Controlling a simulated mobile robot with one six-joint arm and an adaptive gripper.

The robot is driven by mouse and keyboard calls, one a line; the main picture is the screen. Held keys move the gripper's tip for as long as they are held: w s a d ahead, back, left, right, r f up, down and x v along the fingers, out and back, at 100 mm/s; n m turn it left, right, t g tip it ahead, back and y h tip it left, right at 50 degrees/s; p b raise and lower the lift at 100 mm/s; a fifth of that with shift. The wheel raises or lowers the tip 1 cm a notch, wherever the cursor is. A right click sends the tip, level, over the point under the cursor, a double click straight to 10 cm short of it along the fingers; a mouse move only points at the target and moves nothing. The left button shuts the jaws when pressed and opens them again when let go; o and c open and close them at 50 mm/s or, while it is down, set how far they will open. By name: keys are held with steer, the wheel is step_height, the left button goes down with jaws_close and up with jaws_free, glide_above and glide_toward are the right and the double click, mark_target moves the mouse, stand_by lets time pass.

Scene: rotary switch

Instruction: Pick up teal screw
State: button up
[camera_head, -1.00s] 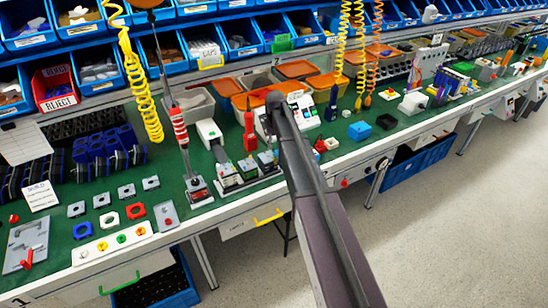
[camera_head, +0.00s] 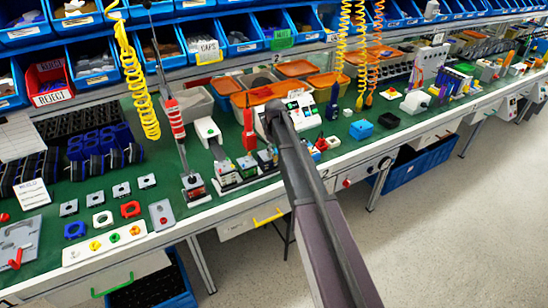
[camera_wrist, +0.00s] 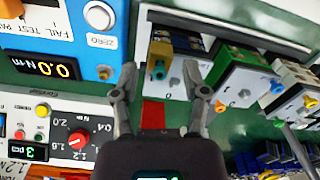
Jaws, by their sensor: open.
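In the wrist view a small teal screw (camera_wrist: 158,72) stands out from the end of a yellow block on a fixture, its round end toward the camera. My gripper (camera_wrist: 161,80) is open, with one finger on each side of the screw and visible space between. It appears empty; I cannot tell how far the screw is in depth. In the head view my arm hides the gripper and the screw cannot be made out.
A blue tester (camera_wrist: 70,45) with a display and a panel with a red dial (camera_wrist: 78,138) lie left of my fingers in the wrist view. More fixture blocks (camera_wrist: 238,78) stand close on the right. In the head view a red hanging tool (camera_head: 248,130) is beside my arm.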

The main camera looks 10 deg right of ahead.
stand_by(0.6)
jaws_close()
